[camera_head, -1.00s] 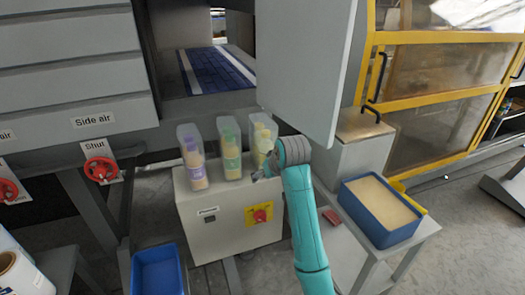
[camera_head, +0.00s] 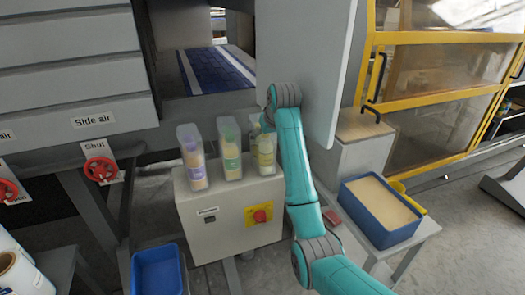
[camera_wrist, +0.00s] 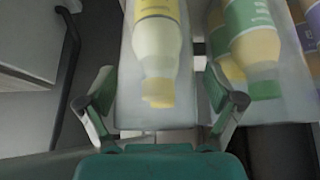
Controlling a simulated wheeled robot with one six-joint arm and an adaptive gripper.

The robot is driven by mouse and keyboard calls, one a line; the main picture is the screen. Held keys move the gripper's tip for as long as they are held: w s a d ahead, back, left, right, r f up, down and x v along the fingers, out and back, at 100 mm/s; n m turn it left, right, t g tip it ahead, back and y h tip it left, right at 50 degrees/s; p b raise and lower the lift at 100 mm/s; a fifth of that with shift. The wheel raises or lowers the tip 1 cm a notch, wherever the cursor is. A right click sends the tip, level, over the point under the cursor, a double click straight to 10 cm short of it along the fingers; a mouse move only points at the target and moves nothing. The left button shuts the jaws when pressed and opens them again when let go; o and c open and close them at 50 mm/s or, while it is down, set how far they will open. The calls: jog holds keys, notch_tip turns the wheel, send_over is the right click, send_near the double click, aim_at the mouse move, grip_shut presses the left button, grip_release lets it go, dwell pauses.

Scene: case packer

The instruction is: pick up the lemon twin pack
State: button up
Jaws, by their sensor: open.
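The lemon twin pack (camera_head: 264,156) is a clear case with a yellow label and pale bottles. It stands upright at the right of three packs on the grey cabinet (camera_head: 225,218). In the wrist view the lemon twin pack (camera_wrist: 157,38) lies ahead, with one yellow-capped bottle showing clearly. My gripper (camera_wrist: 158,88) is open, with a finger on each side of the pack's near end. Contact cannot be told. In the head view my arm covers part of the pack's right side, and my gripper is mostly hidden near its top.
The green pack (camera_head: 229,150) stands close to the left, and the purple pack (camera_head: 192,158) beyond it. A hanging grey panel (camera_head: 310,60) is right behind my arm. A red knob (camera_head: 260,216) is on the cabinet front. A blue bin (camera_head: 378,228) stands at right.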

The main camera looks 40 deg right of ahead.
jog(key=shift+w+d, duration=0.1)
jog(key=shift+w, duration=0.3)
jog(key=w, duration=0.1)
jog(key=w+f, duration=0.1)
jog(key=w+d, duration=0.1)
jog(key=shift+w+f, duration=0.25)
jog(key=shift+f, duration=0.05)
jog(key=shift+w+d+f, duration=0.1)
jog(key=shift+w+f, duration=0.25)
jog(key=shift+f, duration=0.1)
grip_shut()
